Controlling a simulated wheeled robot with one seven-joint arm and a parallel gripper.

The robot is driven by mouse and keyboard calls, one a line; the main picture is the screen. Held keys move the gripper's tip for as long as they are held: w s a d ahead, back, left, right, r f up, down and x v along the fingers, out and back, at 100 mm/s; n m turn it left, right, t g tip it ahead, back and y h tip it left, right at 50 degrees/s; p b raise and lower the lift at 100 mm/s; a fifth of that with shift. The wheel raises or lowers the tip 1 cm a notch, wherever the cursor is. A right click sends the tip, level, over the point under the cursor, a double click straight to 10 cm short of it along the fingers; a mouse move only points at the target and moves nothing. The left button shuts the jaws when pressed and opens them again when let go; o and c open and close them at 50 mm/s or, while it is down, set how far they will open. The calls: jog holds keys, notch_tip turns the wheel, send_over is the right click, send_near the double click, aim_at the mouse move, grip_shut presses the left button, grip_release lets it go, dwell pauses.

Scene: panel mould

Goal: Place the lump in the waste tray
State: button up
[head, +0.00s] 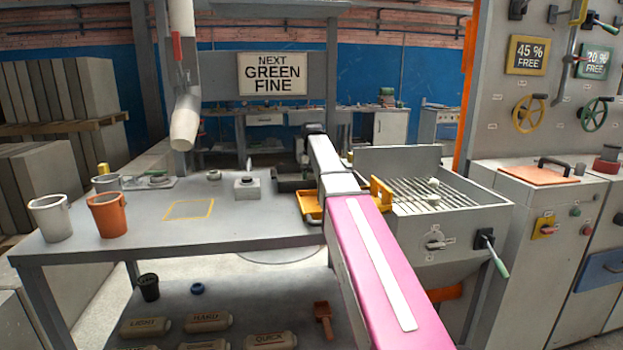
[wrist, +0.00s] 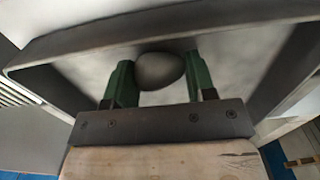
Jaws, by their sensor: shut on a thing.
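In the wrist view, my gripper (wrist: 160,76) has its green fingers on both sides of a smooth grey rounded lump (wrist: 161,71), holding it. Behind the lump is a pale surface edged by a dark grey rim (wrist: 75,47); I cannot tell the gap between them. In the head view, my pink arm reaches forward over the right end of the bench, and the fingers and held lump are hidden. A yellow tray (head: 312,205) shows partly behind my arm at the bench's right end; I cannot tell if it is the waste tray.
A grated hopper (head: 470,218) with a pale lump (head: 433,182) on its bars stands right of my arm. An orange bucket (head: 108,215) and a white bucket (head: 50,217) stand at the bench's left. A pale hanging spout (head: 185,125) is above. The bench's front middle is clear.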

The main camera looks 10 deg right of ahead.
aim_at(312, 176)
jog(key=shift+f, duration=0.25)
jog(key=o, duration=0.9)
jog(key=shift+f, duration=0.15)
jog(key=shift+o, duration=0.2)
notch_tip(312, 176, up, 12)
